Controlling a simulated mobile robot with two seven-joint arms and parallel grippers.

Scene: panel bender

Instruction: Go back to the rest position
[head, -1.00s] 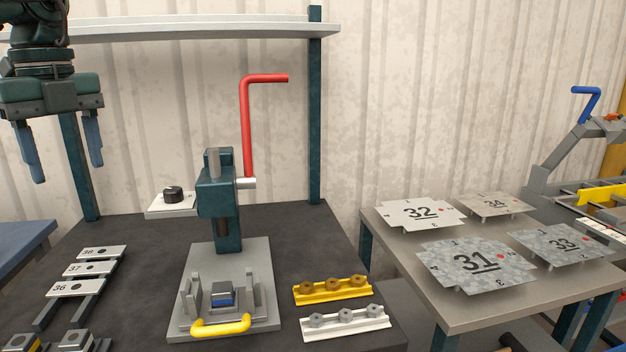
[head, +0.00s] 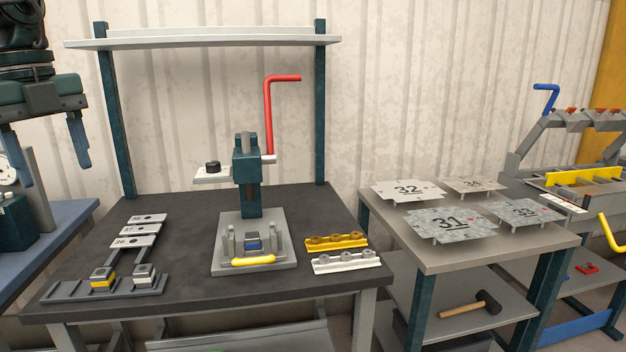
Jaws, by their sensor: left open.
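My left gripper (head: 50,158) hangs at the upper left of the head view, fingers pointing down. It is open and empty, with a wide gap between the two blue fingers. My right gripper is not in view. The press (head: 248,185) with its red crank handle (head: 268,115) stands on the dark workbench.
A side table (head: 440,262) bears several numbered plates, such as plate 31 (head: 452,224). A hammer (head: 480,304) lies on its lower shelf. A bending machine (head: 570,150) stands at far right. Yellow (head: 336,241) and white (head: 345,262) nut rails lie beside the press. A blue bench (head: 60,235) is at left.

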